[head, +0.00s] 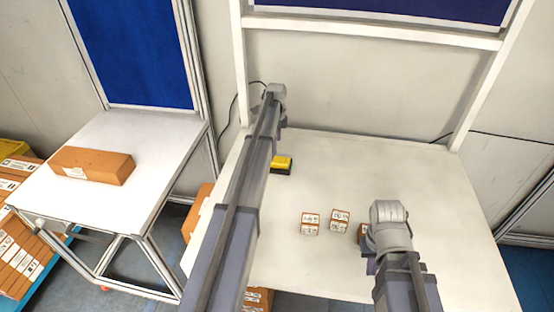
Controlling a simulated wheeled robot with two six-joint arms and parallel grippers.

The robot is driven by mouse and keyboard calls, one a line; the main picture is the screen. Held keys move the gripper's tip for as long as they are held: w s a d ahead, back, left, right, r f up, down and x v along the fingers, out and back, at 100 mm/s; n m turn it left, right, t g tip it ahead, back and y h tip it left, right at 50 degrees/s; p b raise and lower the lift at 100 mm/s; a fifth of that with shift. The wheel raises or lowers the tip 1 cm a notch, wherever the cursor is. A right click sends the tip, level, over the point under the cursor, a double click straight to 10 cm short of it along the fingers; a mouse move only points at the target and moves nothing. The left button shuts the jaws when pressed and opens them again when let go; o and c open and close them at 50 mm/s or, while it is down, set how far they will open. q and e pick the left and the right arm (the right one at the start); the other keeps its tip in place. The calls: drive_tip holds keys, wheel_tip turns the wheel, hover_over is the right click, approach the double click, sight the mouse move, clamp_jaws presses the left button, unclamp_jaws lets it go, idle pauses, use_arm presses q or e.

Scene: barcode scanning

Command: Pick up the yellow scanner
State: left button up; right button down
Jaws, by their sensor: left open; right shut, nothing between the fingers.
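The yellow scanner (283,162) lies on the white table, left of its middle, with a dark lower part. My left arm hides part of its left side. My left gripper (282,122) is open and small in the view, beyond the scanner towards the wall, mostly hidden by its own arm. My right gripper (368,239) is shut and empty at the right of the table, partly hidden by its wrist.
Two small brown and white boxes stand mid-table, a left one (310,224) and a right one (339,221). The white table (430,170) is clear at the back right. A side table (110,203) at the left holds a brown box (92,165).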

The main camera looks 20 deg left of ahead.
sight(275, 159)
use_arm(q)
drive_tip(key=shift+s+f+b, duration=0.1)
drive_tip(key=shift+f+b, duration=1.3)
drive_tip(key=f+b, duration=0.5)
drive_tip(key=shift+s+a+f, duration=0.1)
drive_tip(key=shift+s+a, duration=0.1)
drive_tip(key=shift+s, duration=0.2)
use_arm(e)
wheel_tip(275, 159, down, 8)
use_arm(q)
drive_tip(key=shift+c, duration=0.2)
use_arm(e)
drive_tip(key=shift+r, duration=0.1)
use_arm(q)
clamp_jaws()
